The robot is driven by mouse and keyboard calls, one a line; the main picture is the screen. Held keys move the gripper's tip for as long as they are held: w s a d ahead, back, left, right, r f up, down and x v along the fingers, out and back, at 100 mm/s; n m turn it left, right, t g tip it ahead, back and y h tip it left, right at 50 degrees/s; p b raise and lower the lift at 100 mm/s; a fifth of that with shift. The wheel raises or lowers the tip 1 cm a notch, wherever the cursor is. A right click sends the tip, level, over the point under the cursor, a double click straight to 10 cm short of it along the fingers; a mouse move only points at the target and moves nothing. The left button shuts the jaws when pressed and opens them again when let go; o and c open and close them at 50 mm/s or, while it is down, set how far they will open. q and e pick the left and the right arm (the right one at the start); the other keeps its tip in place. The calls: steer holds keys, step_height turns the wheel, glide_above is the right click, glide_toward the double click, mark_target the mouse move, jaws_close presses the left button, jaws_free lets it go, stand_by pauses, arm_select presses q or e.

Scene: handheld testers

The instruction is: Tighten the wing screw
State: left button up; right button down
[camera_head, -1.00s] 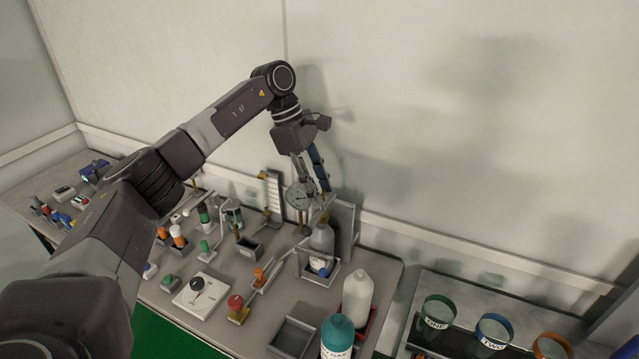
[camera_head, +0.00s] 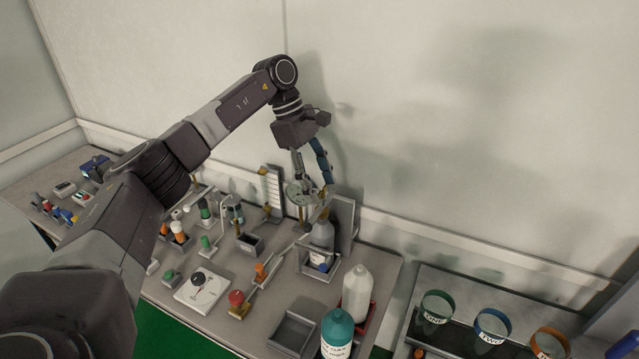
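My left gripper (camera_head: 314,183) hangs down over the back of the bench, beside a pale round disc (camera_head: 299,193). Its two fingers are apart and look empty. Small brass-coloured parts (camera_head: 324,213) sit just below the fingers, on or near a stand above a bottle in a metal frame. The wing screw may be among these parts, but it is too small and too covered to tell. I cannot tell whether a fingertip touches anything. My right gripper is not in view.
A white bottle (camera_head: 357,293) and a teal-capped bottle (camera_head: 337,333) stand at the front right. An empty grey tray (camera_head: 292,335) lies beside them. A red knob (camera_head: 236,298) and a white joystick box (camera_head: 203,289) are further left. The wall is close behind my gripper.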

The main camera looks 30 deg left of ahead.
arm_select(q)
steer(key=v, duration=1.2)
stand_by(0.5)
